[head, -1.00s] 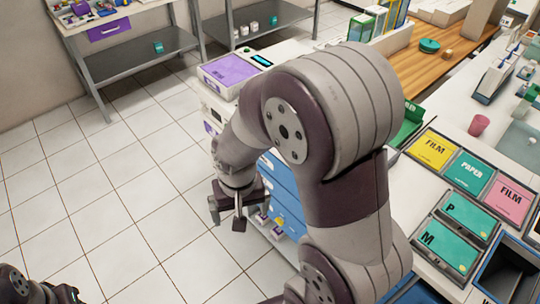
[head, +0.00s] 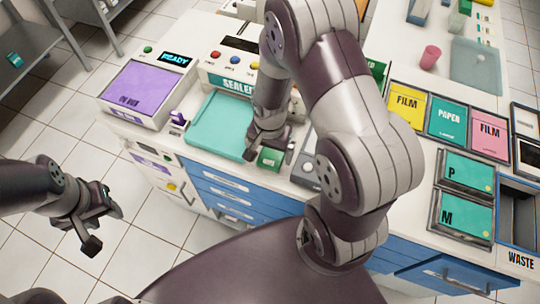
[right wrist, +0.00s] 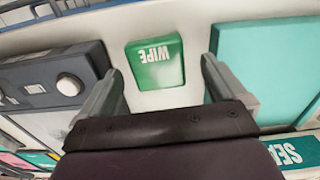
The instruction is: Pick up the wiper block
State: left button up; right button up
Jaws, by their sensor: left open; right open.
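The wiper block is a green block (head: 270,158) with a white WIPE label (right wrist: 155,66) in the right wrist view. It rests on the white counter near its front edge, between a teal tray and a grey device. My right gripper (head: 272,141) is open just above and behind the block in the head view. In the right wrist view its two fingers (right wrist: 162,80) are spread, with the block between and beyond them, not gripped. My left gripper (head: 92,224) is open and empty over the floor, left of the counter.
A sealer (head: 225,62) stands behind, and a purple-topped unit (head: 140,90) stands to the left. Film and paper boxes (head: 448,120) lie to the right.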

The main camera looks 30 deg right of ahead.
aim_at(271, 156)
jog(key=shift+s+f, duration=0.35)
jog(key=shift+f, duration=0.2)
jog(key=shift+w+d, duration=0.1)
jog(key=shift+d, duration=0.1)
jog(key=shift+w+f, duration=0.1)
jog(key=shift+w, duration=0.05)
jog(key=shift+c, duration=0.9)
jog(key=shift+a, duration=0.1)
jog(key=c, duration=1)
notch_tip(271, 156, up, 10)
